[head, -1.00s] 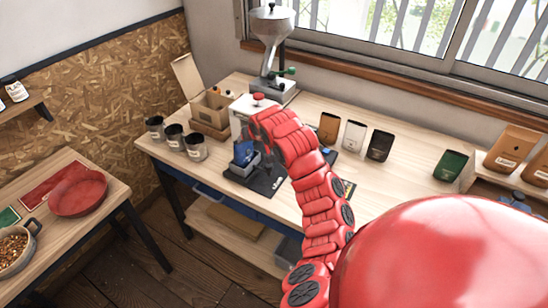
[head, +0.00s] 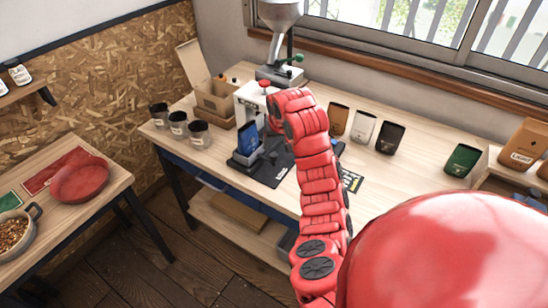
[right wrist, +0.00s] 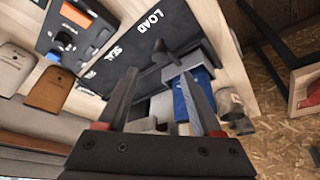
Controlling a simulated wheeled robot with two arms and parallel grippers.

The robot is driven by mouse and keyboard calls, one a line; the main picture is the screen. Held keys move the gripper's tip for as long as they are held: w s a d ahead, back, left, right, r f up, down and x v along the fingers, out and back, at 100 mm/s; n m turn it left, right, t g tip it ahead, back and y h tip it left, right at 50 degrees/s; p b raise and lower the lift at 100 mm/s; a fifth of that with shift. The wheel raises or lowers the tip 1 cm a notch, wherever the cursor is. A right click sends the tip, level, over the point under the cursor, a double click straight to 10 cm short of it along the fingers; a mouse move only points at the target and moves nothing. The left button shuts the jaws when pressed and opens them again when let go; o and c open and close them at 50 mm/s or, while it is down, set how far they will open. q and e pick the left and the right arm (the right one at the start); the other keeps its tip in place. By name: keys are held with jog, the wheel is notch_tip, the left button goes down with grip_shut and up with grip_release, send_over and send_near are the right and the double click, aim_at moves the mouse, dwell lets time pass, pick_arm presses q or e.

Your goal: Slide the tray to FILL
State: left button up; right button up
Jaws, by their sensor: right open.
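The grey tray (head: 240,162) stands on a black mat (head: 272,172) near the mat's left end. A blue bag (head: 248,137) stands upright in it. In the right wrist view, the mat (right wrist: 120,50) carries the words LOAD and SEAL, and the tray (right wrist: 188,62) with the blue bag (right wrist: 190,97) is by the LOAD end. I cannot read FILL. My right gripper (right wrist: 160,75) is open, its fingers pointing toward the mat and tray, apparently with nothing between them. My arm hides its fingers and part of the mat in the head view. My left gripper is out of view.
A white press (head: 250,97) stands behind the tray and a grinder (head: 278,40) behind that. Upright bags (head: 362,127) stand right of my arm. The table's front right is clear.

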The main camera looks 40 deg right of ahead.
aim_at(274, 155)
jog(key=p+x, duration=0.1)
jog(key=x, duration=0.6)
jog(key=shift+w+f, duration=0.15)
jog(key=shift+w+d+f, duration=0.15)
jog(key=shift+w+f, duration=0.1)
jog(key=shift+f, duration=0.4)
jog(key=shift+c, duration=0.2)
grip_shut()
dwell(0.5)
